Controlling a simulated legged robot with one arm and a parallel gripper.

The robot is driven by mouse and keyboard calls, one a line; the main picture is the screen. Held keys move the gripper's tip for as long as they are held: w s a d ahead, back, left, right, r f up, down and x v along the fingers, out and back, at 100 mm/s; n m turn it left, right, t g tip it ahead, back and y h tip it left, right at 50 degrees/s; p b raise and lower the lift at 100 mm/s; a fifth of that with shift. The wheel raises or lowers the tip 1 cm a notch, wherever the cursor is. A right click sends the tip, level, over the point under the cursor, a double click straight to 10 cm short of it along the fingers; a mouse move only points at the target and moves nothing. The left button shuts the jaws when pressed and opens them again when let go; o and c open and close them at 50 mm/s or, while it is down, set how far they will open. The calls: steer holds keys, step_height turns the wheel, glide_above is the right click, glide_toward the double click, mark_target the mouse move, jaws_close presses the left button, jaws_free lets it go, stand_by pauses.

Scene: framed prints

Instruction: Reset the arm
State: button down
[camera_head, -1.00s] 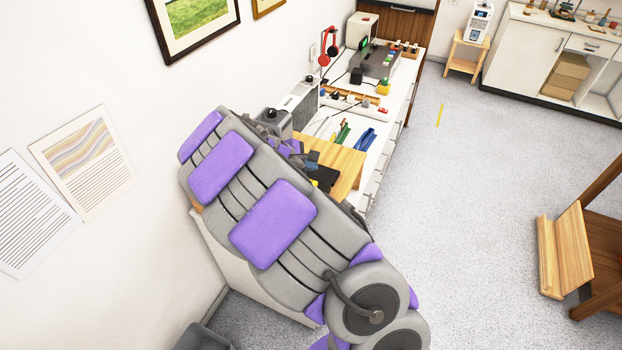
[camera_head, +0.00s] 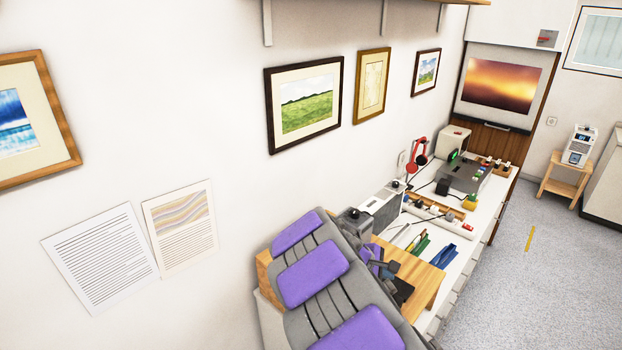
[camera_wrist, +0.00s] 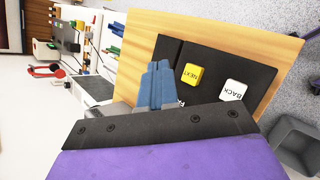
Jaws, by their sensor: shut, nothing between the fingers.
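My arm stretches over the near end of the white workbench (camera_head: 459,290) in the head view. My gripper (camera_head: 388,268) is small there, by a wooden board, and partly hidden by the arm. In the wrist view my gripper (camera_wrist: 155,72) has its blue fingers together with nothing between them. They appear over a black panel (camera_wrist: 212,58) on the wooden board (camera_wrist: 226,35). The panel has a yellow NEXT button (camera_wrist: 191,75) and a white BACK button (camera_wrist: 233,91). A third label is mostly hidden behind the fingers. I cannot tell whether the fingers touch the panel.
Framed prints (camera_head: 304,104) and paper sheets (camera_head: 100,258) hang on the wall. A grey bin (camera_wrist: 294,145) shows at lower right in the wrist view.

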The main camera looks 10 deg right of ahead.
steer(key=s+r+m+g+y, duration=0.1)
steer(key=s+r+m, duration=0.25)
steer(key=s, duration=0.45)
steer(key=s+r+m+g+y, duration=0.1)
steer(key=s+r+m, duration=0.25)
steer(key=s, duration=0.35)
steer(key=s+a+m+y, duration=0.1)
steer(key=s+a+y, duration=0.1)
steer(key=s+a, duration=0.3)
steer(key=s+a+m+g+y+b, duration=0.1)
steer(key=s+a, duration=0.4)
steer(key=s, duration=0.6)
steer(key=s+a+m+y+b, duration=0.1)
steer(key=s+a+y, duration=0.3)
steer(key=s, duration=0.4)
steer(key=shift+a+r+m+g, duration=0.15)
steer(key=shift+a+m+g, duration=0.25)
steer(key=shift+a+m, duration=0.4)
